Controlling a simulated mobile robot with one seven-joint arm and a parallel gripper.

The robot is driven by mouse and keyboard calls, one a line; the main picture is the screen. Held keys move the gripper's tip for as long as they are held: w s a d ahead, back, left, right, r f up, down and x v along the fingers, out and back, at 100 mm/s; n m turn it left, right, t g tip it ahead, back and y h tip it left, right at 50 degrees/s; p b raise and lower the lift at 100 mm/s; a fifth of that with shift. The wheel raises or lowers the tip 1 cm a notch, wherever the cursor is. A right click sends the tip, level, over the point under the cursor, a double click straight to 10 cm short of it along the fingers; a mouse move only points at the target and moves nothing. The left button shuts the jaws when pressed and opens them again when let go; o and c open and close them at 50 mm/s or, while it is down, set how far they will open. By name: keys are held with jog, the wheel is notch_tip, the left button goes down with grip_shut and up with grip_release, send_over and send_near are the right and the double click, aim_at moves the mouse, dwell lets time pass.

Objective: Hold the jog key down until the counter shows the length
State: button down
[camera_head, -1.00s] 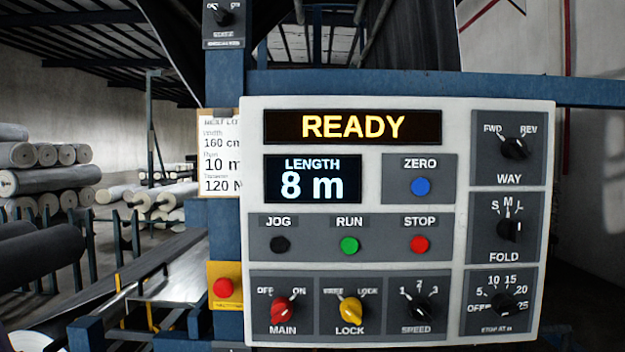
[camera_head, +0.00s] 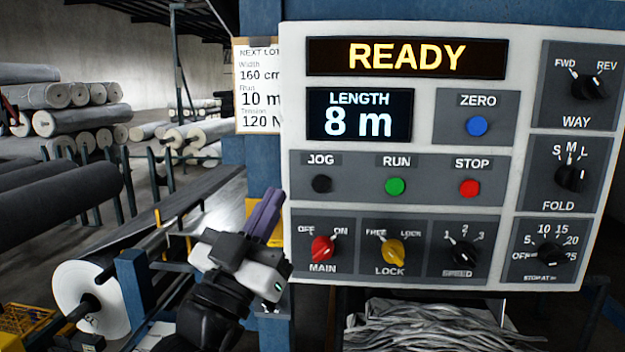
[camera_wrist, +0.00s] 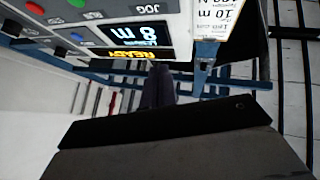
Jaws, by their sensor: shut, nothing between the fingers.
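The jog key (camera_head: 321,184) is a round black button under the JOG label on the left of the panel (camera_head: 297,150). The counter (camera_head: 360,115) reads LENGTH 8 m; it also shows upside down in the wrist view (camera_wrist: 140,36). The display (camera_head: 407,57) above it reads READY. A card (camera_head: 258,88) left of the panel gives a run of 10 m; its upper edge says NEXT LOT. My gripper (camera_head: 268,205) is shut and empty, its purple fingers below and left of the jog key, apart from it. The fingers also show in the wrist view (camera_wrist: 158,82).
The green RUN key (camera_head: 396,186) and red STOP key (camera_head: 469,188) sit right of the jog key. The blue ZERO key (camera_head: 477,126) is above STOP. MAIN (camera_head: 322,249), LOCK (camera_head: 391,252) and SPEED (camera_head: 466,256) knobs line the bottom. Grey rolls (camera_head: 80,120) lie far left.

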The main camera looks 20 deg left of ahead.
jog(key=d+m+g+h, duration=0.1)
jog(key=h, duration=0.1)
jog(key=w+d+f+m+g+h, duration=0.1)
jog(key=d+m+h, duration=0.1)
jog(key=d+m+g+h, duration=0.1)
jog(key=m+h, duration=0.1)
jog(key=shift+w+d+f, duration=0.25)
jog(key=shift+f, duration=0.05)
send_near(328, 180)
notch_tip(328, 180, up, 3)
jog(key=w+d, duration=0.2)
jog(key=d, duration=0.1)
jog(key=shift+w+a+r, duration=0.1)
jog(key=shift+w+a, duration=0.25)
jog(key=shift+w, duration=0.4)
jog(key=shift+w, duration=0.1)
dwell(1.1)
jog(key=shift+w+a, duration=0.15)
jog(key=shift+w, duration=0.15)
jog(key=shift+w+a+b, duration=0.1)
jog(key=shift+w+b, duration=0.3)
dwell(2.3)
